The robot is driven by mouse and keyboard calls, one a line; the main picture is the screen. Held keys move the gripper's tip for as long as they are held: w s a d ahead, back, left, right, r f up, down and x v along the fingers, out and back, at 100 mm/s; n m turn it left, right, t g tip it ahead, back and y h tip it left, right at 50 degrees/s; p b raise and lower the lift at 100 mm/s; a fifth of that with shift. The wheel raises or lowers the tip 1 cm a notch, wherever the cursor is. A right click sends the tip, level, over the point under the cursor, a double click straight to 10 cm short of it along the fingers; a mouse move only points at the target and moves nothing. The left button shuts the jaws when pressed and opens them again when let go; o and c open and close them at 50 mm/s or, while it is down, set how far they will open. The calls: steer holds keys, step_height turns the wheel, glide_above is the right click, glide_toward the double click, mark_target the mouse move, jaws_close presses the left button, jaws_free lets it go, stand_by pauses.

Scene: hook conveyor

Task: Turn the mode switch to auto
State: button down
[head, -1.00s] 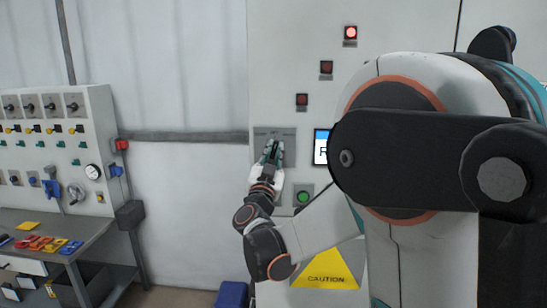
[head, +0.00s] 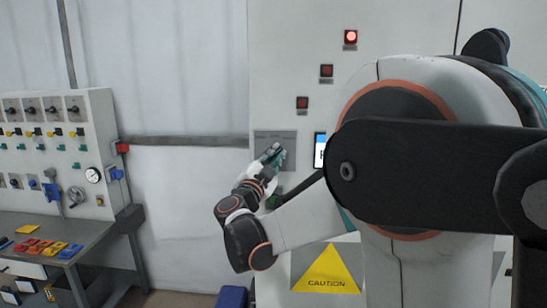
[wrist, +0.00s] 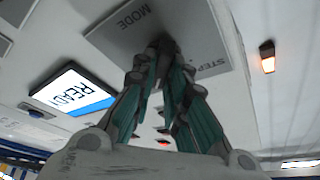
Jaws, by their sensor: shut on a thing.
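The grey mode switch plate (head: 290,137) is on the front of the pale cabinet, and in the wrist view the plate (wrist: 120,40) shows the words MODE and STEP. My gripper (head: 275,150) is at the plate. In the wrist view, the fingertips of my gripper (wrist: 163,46) meet at the plate's middle, shut on the switch knob. The knob is mostly hidden between the fingers, so I cannot tell which position it points to. No AUTO label is readable.
A screen reading READY (wrist: 72,90) is beside the plate. One red lamp (head: 350,37) is lit above two dimmer lamps. The green button (head: 273,202) is partly behind my arm. A yellow caution sign (head: 327,272) is below. A workbench (head: 85,235) stands left.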

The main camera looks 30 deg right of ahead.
stand_by(0.3)
steer(key=c, duration=1.6)
jaws_free()
steer(key=v, duration=1.2)
